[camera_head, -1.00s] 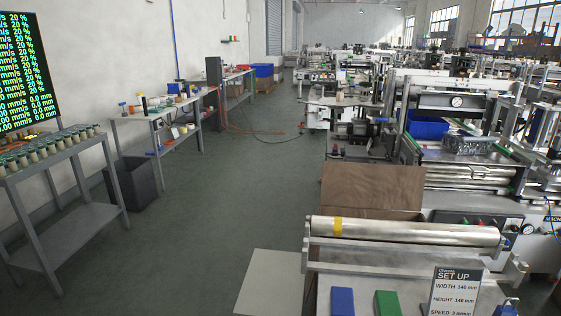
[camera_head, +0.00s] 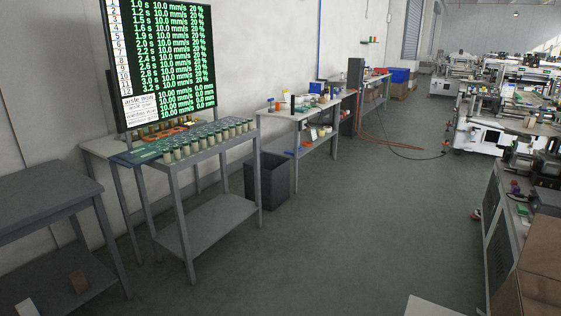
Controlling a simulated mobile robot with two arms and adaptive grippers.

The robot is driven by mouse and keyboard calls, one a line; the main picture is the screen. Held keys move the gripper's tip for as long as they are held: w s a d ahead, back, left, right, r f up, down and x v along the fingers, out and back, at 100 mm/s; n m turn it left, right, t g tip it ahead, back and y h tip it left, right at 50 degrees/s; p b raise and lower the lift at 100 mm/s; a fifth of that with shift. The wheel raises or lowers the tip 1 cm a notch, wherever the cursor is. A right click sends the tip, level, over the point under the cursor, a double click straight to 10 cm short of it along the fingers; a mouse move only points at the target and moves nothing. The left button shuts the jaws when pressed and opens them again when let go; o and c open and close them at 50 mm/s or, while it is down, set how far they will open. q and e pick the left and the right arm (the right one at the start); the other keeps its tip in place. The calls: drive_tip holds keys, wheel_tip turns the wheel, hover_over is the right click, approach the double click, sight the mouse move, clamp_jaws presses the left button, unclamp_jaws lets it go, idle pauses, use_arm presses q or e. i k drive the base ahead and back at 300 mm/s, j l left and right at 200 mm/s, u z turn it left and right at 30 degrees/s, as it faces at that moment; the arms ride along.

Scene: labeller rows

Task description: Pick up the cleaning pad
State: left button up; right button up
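I cannot make out a cleaning pad in the head view. Small items lie on the far wall bench (camera_head: 318,108), too small to tell apart. Neither of my grippers is in view.
A grey table (camera_head: 215,150) with rows of small jars stands before a lit screen (camera_head: 160,65). A darker table (camera_head: 45,195) is at the left. A dark bin (camera_head: 268,181) stands beside the jar table. Machines (camera_head: 500,230) line the right. The floor between (camera_head: 370,215) is clear, with a cable farther back.

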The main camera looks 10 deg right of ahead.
sight(521, 209)
drive_tip(key=i+z, duration=0.1)
drive_tip(key=i, duration=0.4)
drive_tip(key=i+j+z, duration=0.1)
drive_tip(key=i, duration=0.35)
drive_tip(key=i+j+z, duration=0.1)
drive_tip(key=i, duration=0.35)
drive_tip(key=i+l+z, duration=0.35)
drive_tip(key=i, duration=0.25)
drive_tip(key=i+z, duration=0.35)
drive_tip(key=i, duration=0.3)
drive_tip(key=i+j+z, duration=0.15)
drive_tip(key=i+z, duration=0.2)
drive_tip(key=i, duration=0.25)
drive_tip(key=i+j+z, duration=0.3)
drive_tip(key=i, duration=0.35)
drive_tip(key=i+l+z, duration=0.2)
drive_tip(key=i+z, duration=0.6)
drive_tip(key=i+j+z, duration=0.1)
drive_tip(key=i+z, duration=0.3)
drive_tip(key=i, duration=0.2)
drive_tip(key=i+j+z, duration=0.25)
drive_tip(key=i+z, duration=0.15)
drive_tip(key=i+j+z, duration=0.15)
drive_tip(key=i+z, duration=0.15)
drive_tip(key=i, duration=0.2)
drive_tip(key=j, duration=0.95)
